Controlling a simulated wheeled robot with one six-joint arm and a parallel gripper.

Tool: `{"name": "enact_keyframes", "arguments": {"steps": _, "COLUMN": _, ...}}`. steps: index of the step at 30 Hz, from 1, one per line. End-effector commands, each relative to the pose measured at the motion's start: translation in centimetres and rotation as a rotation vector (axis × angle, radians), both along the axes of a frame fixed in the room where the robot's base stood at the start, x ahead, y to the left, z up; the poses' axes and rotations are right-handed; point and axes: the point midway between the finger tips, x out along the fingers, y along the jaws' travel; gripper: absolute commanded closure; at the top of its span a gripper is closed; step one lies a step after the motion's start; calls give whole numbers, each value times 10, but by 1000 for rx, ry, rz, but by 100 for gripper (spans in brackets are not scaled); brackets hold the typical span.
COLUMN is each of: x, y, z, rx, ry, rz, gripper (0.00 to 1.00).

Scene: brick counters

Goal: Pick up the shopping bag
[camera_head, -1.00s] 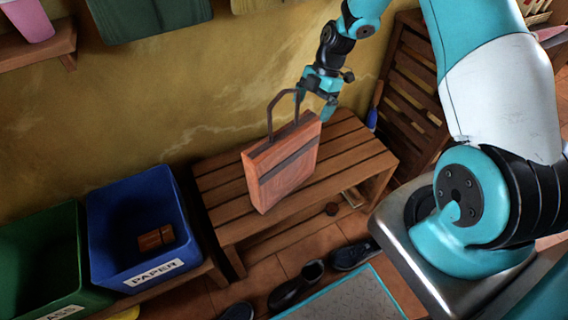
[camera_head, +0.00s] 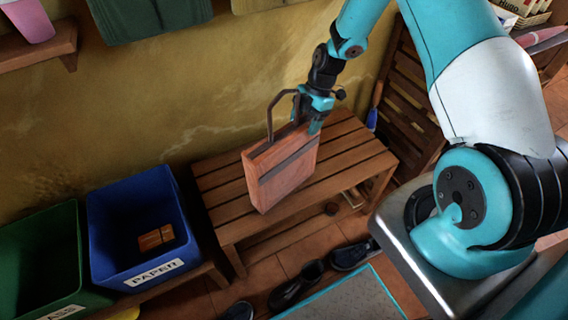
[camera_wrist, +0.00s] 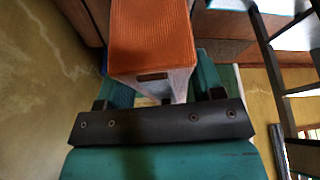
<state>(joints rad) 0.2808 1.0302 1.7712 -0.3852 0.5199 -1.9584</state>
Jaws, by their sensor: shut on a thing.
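The shopping bag (camera_head: 281,172) is brown-orange with a dark band and a dark loop handle. It stands upright on the slatted wooden bench (camera_head: 228,196) in the head view. My gripper (camera_head: 312,122) is at the bag's upper right edge, beside the handle, and is shut on the bag. In the wrist view the bag's orange side (camera_wrist: 152,40) lies between the two teal fingers of my gripper (camera_wrist: 160,88). The exact contact at the fingertips is partly hidden.
A blue PAPER bin (camera_head: 135,225) with a small brown item in it and a green bin (camera_head: 40,255) stand at left. Several dark shoes (camera_head: 297,285) lie on the floor in front of the bench. A slatted wooden rack (camera_head: 408,125) stands at right. The wall is close behind the bench.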

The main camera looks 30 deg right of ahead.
Motion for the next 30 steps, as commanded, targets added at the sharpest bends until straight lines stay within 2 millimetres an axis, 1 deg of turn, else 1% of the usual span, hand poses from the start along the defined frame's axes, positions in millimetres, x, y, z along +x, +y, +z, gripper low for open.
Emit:
{"name": "enact_keyframes", "arguments": {"steps": 8, "x": 0, "y": 0, "z": 2, "rx": 0, "ry": -1, "rz": 1, "gripper": 92}}
{"name": "enact_keyframes", "arguments": {"steps": 11, "x": 1, "y": 0, "z": 8, "rx": 1, "ry": -2, "rz": 0, "gripper": 92}}
{"name": "enact_keyframes", "arguments": {"steps": 14, "x": 1, "y": 0, "z": 19, "rx": 0, "ry": -2, "rz": 0, "gripper": 92}}
{"name": "enact_keyframes", "arguments": {"steps": 17, "x": 1, "y": 0, "z": 39, "rx": -2, "ry": -6, "rz": -1, "gripper": 92}}
{"name": "enact_keyframes", "arguments": {"steps": 20, "x": 1, "y": 0, "z": 65, "rx": 0, "ry": -7, "rz": 0, "gripper": 92}}
{"name": "enact_keyframes", "arguments": {"steps": 24, "x": 1, "y": -1, "z": 106, "rx": -1, "ry": -6, "rz": 0, "gripper": 92}}
{"name": "enact_keyframes", "arguments": {"steps": 30, "x": 1, "y": 0, "z": 156, "rx": -1, "ry": -5, "rz": 0, "gripper": 92}}
